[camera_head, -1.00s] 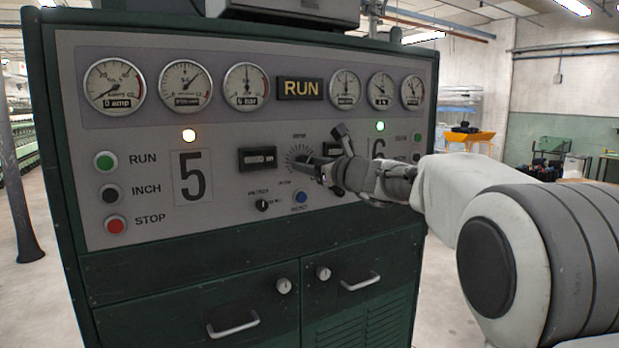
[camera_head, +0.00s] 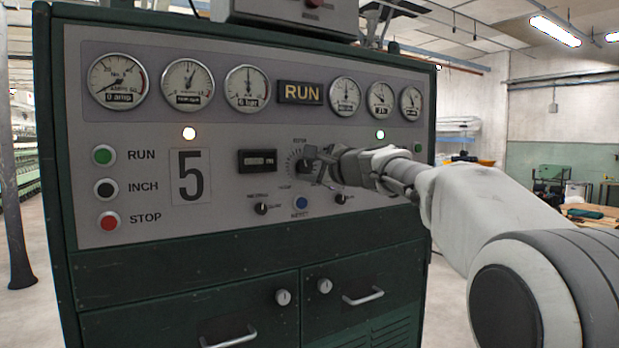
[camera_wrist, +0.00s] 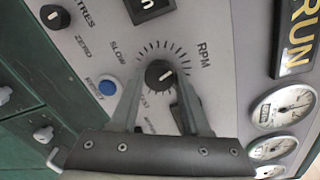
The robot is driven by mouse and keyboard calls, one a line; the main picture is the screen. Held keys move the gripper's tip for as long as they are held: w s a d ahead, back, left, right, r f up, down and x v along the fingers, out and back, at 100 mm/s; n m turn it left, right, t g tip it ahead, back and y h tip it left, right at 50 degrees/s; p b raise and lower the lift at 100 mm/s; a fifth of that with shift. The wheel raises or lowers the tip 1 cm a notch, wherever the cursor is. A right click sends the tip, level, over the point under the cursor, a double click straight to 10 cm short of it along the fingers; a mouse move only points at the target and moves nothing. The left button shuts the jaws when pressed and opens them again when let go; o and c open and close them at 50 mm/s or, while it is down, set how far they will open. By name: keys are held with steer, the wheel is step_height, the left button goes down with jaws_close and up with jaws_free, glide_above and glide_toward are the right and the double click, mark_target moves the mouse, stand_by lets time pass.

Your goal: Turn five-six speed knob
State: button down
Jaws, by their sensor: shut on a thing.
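The speed knob (camera_wrist: 160,76) is a round black knob with a white pointer line, set in a ring of tick marks lettered SLOW and RPM. In the head view its dial (camera_head: 296,158) is on the grey panel, right of the large 5, and my arm partly covers it. My gripper (camera_wrist: 160,88) has one finger on each side of the knob and is shut on it. In the head view my gripper (camera_head: 318,165) reaches the dial from the right.
A blue button (camera_wrist: 107,88) and small black knobs lie close below the dial. A digital display (camera_head: 258,160) is to its left. Gauges (camera_head: 245,88) and a lit RUN sign (camera_head: 300,92) are above. Green drawers (camera_head: 190,300) are below.

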steer(key=n+b, duration=0.2)
steer(key=n, duration=0.1)
steer(key=shift+f, duration=0.2)
steer(key=shift+r+n+b, duration=0.1)
steer(key=shift+n+b, duration=1.05)
steer(key=shift+n, duration=0.85)
steer(key=shift+t+h, duration=0.3)
steer(key=shift+h, duration=0.1)
steer(key=shift+c, duration=1.9)
jaws_free()
steer(key=shift+r, duration=0.1)
steer(key=shift+s, duration=0.1)
steer(key=b+v, duration=0.4)
steer(key=v, duration=1.3)
steer(key=shift+d+b, duration=0.15)
steer(key=shift+b, duration=0.2)
